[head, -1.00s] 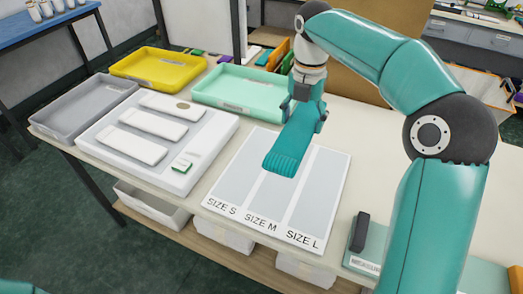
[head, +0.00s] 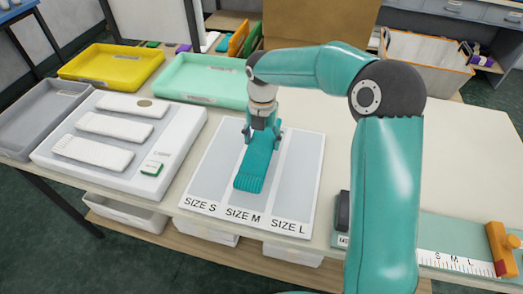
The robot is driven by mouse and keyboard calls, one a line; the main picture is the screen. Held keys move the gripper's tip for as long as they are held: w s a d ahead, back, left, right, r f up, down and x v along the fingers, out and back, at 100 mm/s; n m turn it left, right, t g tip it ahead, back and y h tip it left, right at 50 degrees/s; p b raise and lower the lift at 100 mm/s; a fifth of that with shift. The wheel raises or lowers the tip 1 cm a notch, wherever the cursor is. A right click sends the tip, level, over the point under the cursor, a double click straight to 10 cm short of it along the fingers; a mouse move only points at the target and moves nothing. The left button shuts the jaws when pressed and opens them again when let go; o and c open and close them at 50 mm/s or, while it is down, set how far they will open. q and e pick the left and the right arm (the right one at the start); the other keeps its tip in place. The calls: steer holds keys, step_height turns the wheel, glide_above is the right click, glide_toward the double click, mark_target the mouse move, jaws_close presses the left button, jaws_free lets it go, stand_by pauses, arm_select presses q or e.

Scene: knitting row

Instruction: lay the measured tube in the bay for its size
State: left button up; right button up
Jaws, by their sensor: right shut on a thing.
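The teal knitted tube (head: 252,170) is over the middle bay of the white sizing board (head: 231,212), the one marked SIZE M. Its ribbed end points toward the SIZE M label and it lies along the bay's length. My right gripper (head: 262,136) is shut on the tube's far end, pointing down. I cannot tell whether the tube touches the board. The SIZE S bay (head: 217,160) and the SIZE L bay (head: 297,170) look empty. My left gripper is out of view.
A white panel (head: 178,165) with several white tubes lies to the left. Grey (head: 12,150), yellow (head: 80,82) and mint (head: 180,92) trays stand behind and beside it. A measuring board (head: 440,262) with an orange slider (head: 500,248) is at front right. The table behind my right arm is clear.

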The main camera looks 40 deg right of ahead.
mark_target(262, 151)
steer(key=shift+f, duration=2.3)
steer(key=shift+f, duration=0.1)
steer(key=o, duration=1)
step_height(262, 151, up, 12)
steer(key=shift+r, duration=0.15)
